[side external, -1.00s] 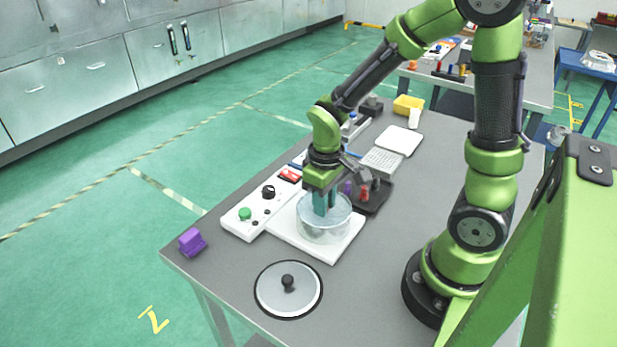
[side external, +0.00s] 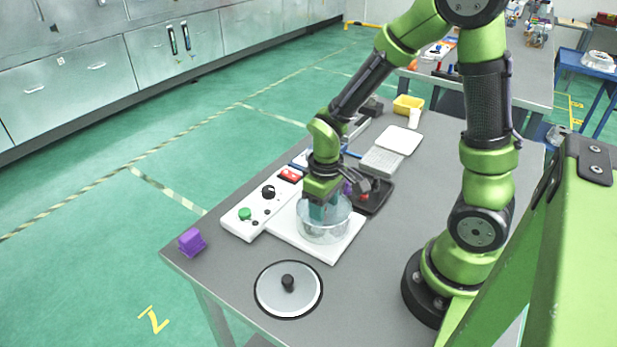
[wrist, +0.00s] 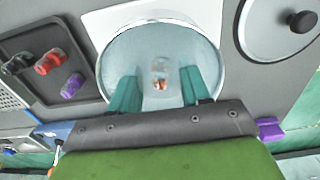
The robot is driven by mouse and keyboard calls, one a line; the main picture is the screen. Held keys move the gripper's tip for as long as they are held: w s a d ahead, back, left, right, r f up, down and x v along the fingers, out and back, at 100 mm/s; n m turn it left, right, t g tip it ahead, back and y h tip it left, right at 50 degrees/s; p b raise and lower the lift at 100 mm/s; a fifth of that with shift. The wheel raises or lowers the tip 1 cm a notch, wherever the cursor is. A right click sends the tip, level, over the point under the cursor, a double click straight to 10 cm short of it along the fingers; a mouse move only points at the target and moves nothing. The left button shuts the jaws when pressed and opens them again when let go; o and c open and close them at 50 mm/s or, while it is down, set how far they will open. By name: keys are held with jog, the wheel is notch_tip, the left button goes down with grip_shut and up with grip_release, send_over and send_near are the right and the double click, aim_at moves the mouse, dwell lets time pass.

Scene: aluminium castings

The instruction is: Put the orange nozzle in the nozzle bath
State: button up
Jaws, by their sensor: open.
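The nozzle bath (side external: 324,226) is a clear round glass bowl on a white plate; its rim (wrist: 222,70) also shows in the wrist view. My gripper (side external: 321,213) reaches down into the bowl. In the wrist view my gripper's two teal fingers (wrist: 158,88) are apart with nothing between them. A small orange-brown thing (wrist: 160,84), likely the orange nozzle, lies in the bowl beyond the fingertips, with a pale shape just above it. It looks blurred through the bath, and the side view does not show it.
A dark tray (wrist: 22,55) with red, purple and dark nozzles lies beside the bath. A round lid (side external: 288,289) with a black knob lies in front. A control box (side external: 262,207) and a purple block (side external: 192,242) are to the left. The table's front is otherwise clear.

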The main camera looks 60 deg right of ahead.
jog(key=s+a+r+m+t, duration=0.1)
jog(key=r+t, duration=0.1)
jog(key=r, duration=0.5)
jog(key=s+a+r+m+t+y, duration=0.1)
jog(key=s+a+r+t, duration=0.1)
jog(key=r, duration=0.5)
jog(key=s+a+r+m+t+y, duration=0.1)
jog(key=s+r+m+t, duration=0.1)
jog(key=r, duration=0.4)
jog(key=shift+a+r+t, duration=0.15)
jog(key=shift+r+t, duration=0.25)
jog(key=shift+t, duration=0.2)
